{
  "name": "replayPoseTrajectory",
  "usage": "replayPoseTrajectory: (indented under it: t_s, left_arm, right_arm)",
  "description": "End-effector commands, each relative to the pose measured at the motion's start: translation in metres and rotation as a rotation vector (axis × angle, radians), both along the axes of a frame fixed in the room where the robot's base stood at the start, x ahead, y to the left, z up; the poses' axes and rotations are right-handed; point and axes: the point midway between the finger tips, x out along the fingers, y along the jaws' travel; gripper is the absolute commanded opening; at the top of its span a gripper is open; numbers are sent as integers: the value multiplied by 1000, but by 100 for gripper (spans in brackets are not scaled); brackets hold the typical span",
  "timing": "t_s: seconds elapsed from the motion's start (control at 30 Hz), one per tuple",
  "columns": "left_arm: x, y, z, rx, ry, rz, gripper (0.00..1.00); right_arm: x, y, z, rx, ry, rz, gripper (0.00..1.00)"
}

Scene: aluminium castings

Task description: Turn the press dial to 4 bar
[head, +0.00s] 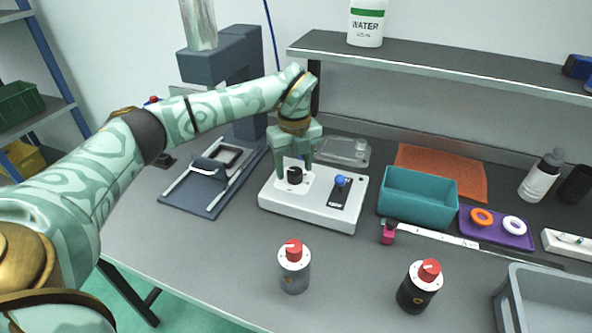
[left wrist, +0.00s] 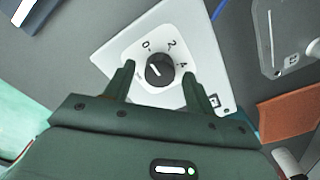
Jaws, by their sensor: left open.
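The press dial is a black knob (left wrist: 160,70) on a white control box (head: 310,212). In the head view the dial (head: 295,176) is on the box's left part. Its scale in the left wrist view reads 0, 2 and 4. A white pointer mark on the knob lies toward its upper left, nearer the 0 than the 4. My left gripper (head: 295,163) points down over the dial. In the left wrist view its open fingers stand on either side of the knob, with gaps showing. My right gripper is out of view.
A blue-topped lever (head: 340,181) sits on the box's right part. The press (head: 222,62) stands behind left. A teal bin (head: 418,212) is close on the right. Two cylinders with red knobs, one grey (head: 294,275), one black (head: 415,295), stand in front. A shelf (head: 430,62) overhangs behind.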

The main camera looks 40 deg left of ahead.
Motion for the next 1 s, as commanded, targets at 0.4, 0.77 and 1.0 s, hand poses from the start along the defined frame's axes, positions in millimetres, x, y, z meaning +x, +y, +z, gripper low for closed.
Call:
replayPoseTrajectory:
  t_s: [0.4,0.77,1.0]
  left_arm:
    - [0,0,-8,-1,0,0,47]
    - [0,0,-7,-1,0,-8,10]
    - [0,-1,-3,-1,-2,-83,11]
  right_arm:
    - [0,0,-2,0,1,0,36]
    - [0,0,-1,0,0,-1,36]
    - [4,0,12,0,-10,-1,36]
